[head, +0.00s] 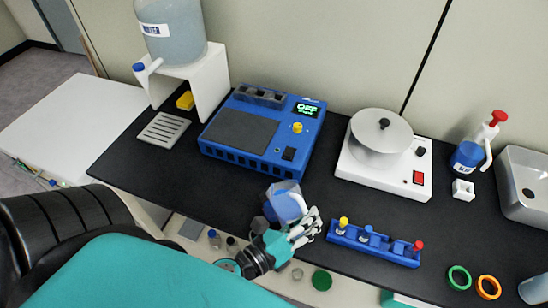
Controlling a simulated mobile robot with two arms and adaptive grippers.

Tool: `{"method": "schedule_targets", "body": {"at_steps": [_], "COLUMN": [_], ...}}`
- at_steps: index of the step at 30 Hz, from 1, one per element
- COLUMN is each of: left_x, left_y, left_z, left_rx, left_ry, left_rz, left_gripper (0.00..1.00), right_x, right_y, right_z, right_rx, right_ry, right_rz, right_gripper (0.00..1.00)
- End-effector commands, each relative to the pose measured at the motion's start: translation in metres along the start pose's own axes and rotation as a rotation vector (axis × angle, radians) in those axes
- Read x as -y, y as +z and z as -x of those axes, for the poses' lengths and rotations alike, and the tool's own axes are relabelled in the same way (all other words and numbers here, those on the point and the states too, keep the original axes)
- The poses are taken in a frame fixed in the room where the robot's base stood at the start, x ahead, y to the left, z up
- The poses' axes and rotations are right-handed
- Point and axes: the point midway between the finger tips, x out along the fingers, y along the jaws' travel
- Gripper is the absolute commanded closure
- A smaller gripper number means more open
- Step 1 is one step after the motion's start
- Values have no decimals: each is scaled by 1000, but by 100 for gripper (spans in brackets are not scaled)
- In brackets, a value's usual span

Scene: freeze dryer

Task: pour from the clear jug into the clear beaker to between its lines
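The clear jug (287,203), with blue showing in it, is near the front edge of the black bench, left of the blue rack. My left gripper (290,222) reaches up to it from below, with its fingers around the jug's lower part; it looks shut on the jug. The gripper hides part of the jug, and the liquid level is hard to read. A pale, see-through vessel (533,289), cut off at the lower right edge, may be the clear beaker; no lines can be made out on it. My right gripper is not in view.
A blue machine (258,137) reading OFF stands behind the jug. A white device with a round bowl (381,138) is to the right. A blue rack (372,244) with coloured-top vials lies close right of my gripper. A wash bottle (470,152) and sink (524,180) are far right.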

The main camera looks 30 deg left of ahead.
Motion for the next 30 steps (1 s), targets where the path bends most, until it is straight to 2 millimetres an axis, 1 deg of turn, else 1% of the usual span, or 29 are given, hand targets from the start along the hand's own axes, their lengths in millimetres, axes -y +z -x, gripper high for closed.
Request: {"method": "schedule_targets", "body": {"at_steps": [30], "left_x": [2], "left_y": [8], "left_z": [-1], "left_rx": [-4], "left_ry": [-6], "left_rz": [40], "left_gripper": [100], "right_x": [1], "right_y": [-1], "right_z": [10], "right_rx": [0], "right_ry": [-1], "right_rz": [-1], "right_gripper": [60]}}
